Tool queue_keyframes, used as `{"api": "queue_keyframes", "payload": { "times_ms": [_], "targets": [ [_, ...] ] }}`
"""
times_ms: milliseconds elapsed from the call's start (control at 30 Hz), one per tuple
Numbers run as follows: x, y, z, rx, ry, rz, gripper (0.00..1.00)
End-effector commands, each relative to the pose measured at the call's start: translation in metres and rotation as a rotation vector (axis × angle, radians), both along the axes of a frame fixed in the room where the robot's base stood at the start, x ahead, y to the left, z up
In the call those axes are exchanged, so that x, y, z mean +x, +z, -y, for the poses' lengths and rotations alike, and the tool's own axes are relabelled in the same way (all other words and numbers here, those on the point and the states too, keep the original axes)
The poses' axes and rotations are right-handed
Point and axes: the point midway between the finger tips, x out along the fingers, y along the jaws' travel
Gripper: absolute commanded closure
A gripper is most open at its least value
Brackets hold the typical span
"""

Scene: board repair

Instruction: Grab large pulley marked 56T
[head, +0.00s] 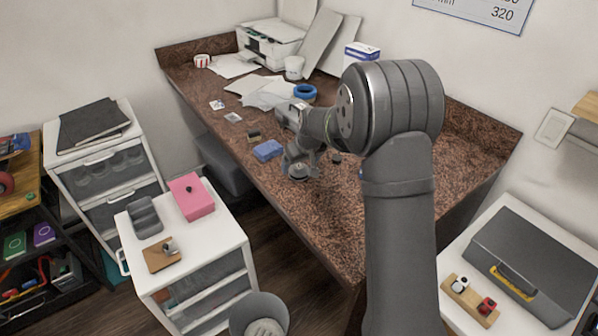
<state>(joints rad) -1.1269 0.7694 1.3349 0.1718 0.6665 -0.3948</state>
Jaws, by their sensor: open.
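My gripper (302,163) hangs low over the near left part of the brown speckled countertop (215,95), with its jaws open. A small round grey metallic part (297,172) shows right at the fingertips. It may be the large pulley, but it is too small to tell, and no 56T marking can be read. I cannot tell whether the fingers touch it or are around it. My arm hides part of the countertop behind it.
A blue block (268,150) lies just left of my gripper, with a small dark part (254,136) beyond it. A small black piece (336,158) lies to the right. Blue tape (305,92), papers (262,93) and a printer (270,45) are farther back. The countertop's near end is clear.

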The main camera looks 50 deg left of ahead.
Motion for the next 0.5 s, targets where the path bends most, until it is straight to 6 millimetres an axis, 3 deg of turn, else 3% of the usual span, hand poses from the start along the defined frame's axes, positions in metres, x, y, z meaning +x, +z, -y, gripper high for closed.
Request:
{"api": "queue_keyframes", "payload": {
  "times_ms": [200,467,500],
  "targets": [
    [0.002,-0.022,-0.01,-0.001,0.0,0.001,0.16],
    [0.002,-0.023,-0.011,0.001,0.0,0.001,0.16],
    [0.002,-0.023,-0.011,0.001,0.0,0.001,0.22]
  ]
}}
